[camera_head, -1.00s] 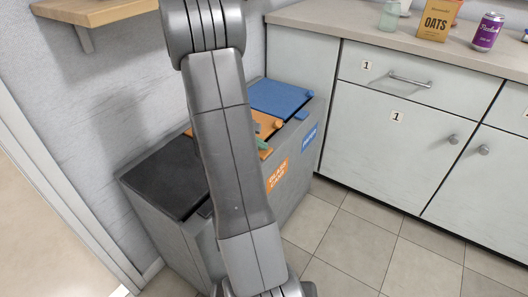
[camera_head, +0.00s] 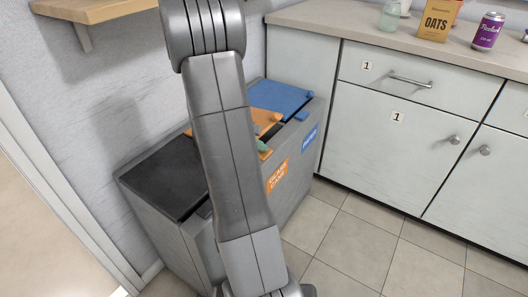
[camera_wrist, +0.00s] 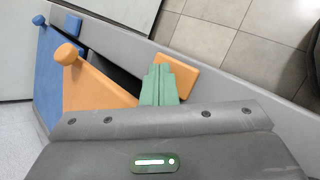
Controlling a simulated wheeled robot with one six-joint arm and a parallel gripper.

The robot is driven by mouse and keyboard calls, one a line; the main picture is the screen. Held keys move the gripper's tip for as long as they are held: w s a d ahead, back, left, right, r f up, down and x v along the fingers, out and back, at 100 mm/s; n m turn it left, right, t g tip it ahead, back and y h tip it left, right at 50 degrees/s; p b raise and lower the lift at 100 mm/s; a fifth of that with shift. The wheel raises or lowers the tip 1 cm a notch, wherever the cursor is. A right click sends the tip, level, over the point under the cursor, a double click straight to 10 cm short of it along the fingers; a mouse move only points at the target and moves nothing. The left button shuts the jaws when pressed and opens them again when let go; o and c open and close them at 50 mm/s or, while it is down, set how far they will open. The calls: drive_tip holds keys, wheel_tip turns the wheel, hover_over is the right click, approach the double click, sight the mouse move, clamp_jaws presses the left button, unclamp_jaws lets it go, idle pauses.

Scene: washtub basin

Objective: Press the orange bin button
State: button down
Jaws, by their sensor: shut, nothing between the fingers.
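The bin unit (camera_head: 185,240) stands against the wall, with an orange lid (camera_head: 265,117) between a black lid and a blue lid. The orange button (camera_head: 265,154) is a small flat plate on the front rim, partly hidden by my arm in the head view. In the wrist view the orange button (camera_wrist: 180,72) lies just beyond my green fingertips (camera_wrist: 158,84), which overlap its near left part. My gripper is shut and empty. I cannot tell whether it touches the button or how far the button is pressed. The orange lid (camera_wrist: 92,88) has a round knob.
The blue lid (camera_head: 280,97) and blue button (camera_head: 302,115) are beside the orange ones. The black lid (camera_head: 165,178) is at the left. A cabinet (camera_head: 390,140) stands close on the right. Tiled floor (camera_head: 340,240) in front is clear.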

drive_tip(key=shift+r+p, duration=0.6)
drive_tip(key=shift+r, duration=0.3)
drive_tip(key=shift+r+p, duration=1.9)
drive_tip(key=shift+r, duration=0.7)
drive_tip(key=shift+s+d+f, duration=0.1)
